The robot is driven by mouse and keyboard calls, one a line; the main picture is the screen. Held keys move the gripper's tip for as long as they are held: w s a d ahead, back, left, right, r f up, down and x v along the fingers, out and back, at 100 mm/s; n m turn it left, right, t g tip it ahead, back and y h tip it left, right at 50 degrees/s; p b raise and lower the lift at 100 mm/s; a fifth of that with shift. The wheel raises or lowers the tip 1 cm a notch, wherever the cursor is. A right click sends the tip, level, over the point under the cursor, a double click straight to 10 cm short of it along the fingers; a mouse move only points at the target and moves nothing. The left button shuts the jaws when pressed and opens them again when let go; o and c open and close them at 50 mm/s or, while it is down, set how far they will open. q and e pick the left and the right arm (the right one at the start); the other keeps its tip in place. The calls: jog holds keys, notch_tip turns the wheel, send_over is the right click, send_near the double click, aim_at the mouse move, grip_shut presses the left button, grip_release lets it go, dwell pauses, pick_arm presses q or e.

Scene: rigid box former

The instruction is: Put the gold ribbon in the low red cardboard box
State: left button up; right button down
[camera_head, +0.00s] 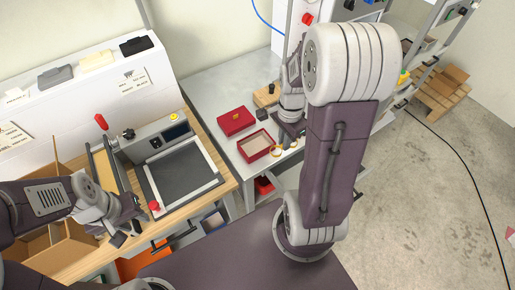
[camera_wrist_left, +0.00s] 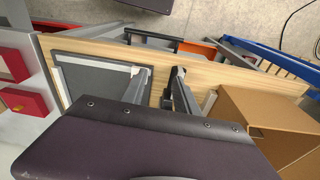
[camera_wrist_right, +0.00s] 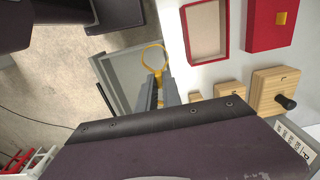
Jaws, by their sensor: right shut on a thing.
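The gold ribbon (camera_wrist_right: 153,57) is a thin yellow loop. My right gripper (camera_wrist_right: 156,92) is shut on it, with the loop standing out past the fingertips. In the head view the ribbon (camera_head: 277,152) shows just right of the low red cardboard box (camera_head: 269,152), near the grey table's front edge, partly hidden by my right gripper (camera_head: 286,143). The box is open, with a pale inside that looks empty; it also shows in the right wrist view (camera_wrist_right: 226,28), beyond and right of the ribbon. My left gripper (camera_head: 126,238) is open and empty over the wooden bench; its fingers stand apart in the left wrist view (camera_wrist_left: 163,82).
A red lid-like piece with a gold square (camera_head: 236,121) lies behind the box. Wooden blocks (camera_wrist_right: 272,90) stand right of my right gripper in its wrist view. A dark framed panel (camera_head: 180,175) and a brown carton (camera_wrist_left: 260,110) are near my left gripper.

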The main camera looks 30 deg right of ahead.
jog(key=p, duration=0.1)
send_over(256, 148)
notch_tip(256, 148, down, 7)
jog(key=shift+w+d+r, duration=0.1)
notch_tip(256, 148, down, 4)
jog(key=shift+r, duration=0.25)
jog(key=shift+f, duration=0.3)
jog(key=shift+f, duration=0.15)
jog(key=c, duration=1.5)
grip_release()
